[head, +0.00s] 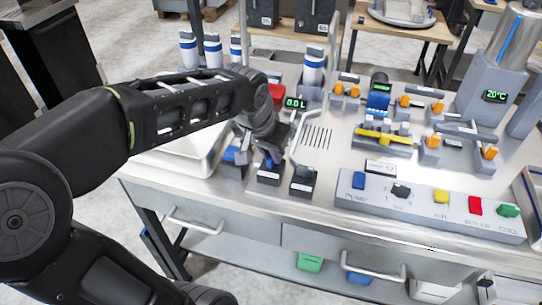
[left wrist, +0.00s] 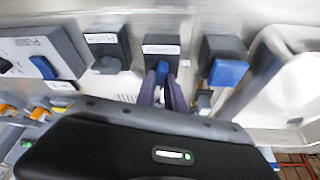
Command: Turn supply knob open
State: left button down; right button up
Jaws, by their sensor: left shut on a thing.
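Three small dark knob boxes stand in a row at the table's front edge. My left gripper (head: 272,152) is at the middle box (head: 269,173). In the left wrist view, my left gripper (left wrist: 163,85) is shut on the blue knob (left wrist: 162,70) of that middle box (left wrist: 162,45), with a finger on each side. The label on it is too small to read. A box with a blue knob (left wrist: 228,71) stands on one side, and a box with a dark knob (left wrist: 106,64) stands on the other. The gripper partly hides the held knob in the head view. My right gripper is not in view.
A white tray (head: 200,163) lies beside the boxes, under my arm. A grey panel (head: 420,207) with coloured buttons is on the right. A green "0.0L" display (head: 296,103), a drain grille (head: 317,136) and a curved metal pipe (head: 298,135) are just behind the boxes.

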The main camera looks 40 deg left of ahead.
pick_arm(q)
jog(key=shift+n+y+b, duration=0.5)
jog(key=shift+n+b, duration=0.3)
jog(key=shift+n, duration=0.5)
jog(key=c, duration=1.4)
grip_release()
jog(key=shift+c, duration=0.2)
jog(key=v, duration=0.8)
jog(key=shift+w, duration=0.15)
jog(key=shift+d, duration=0.1)
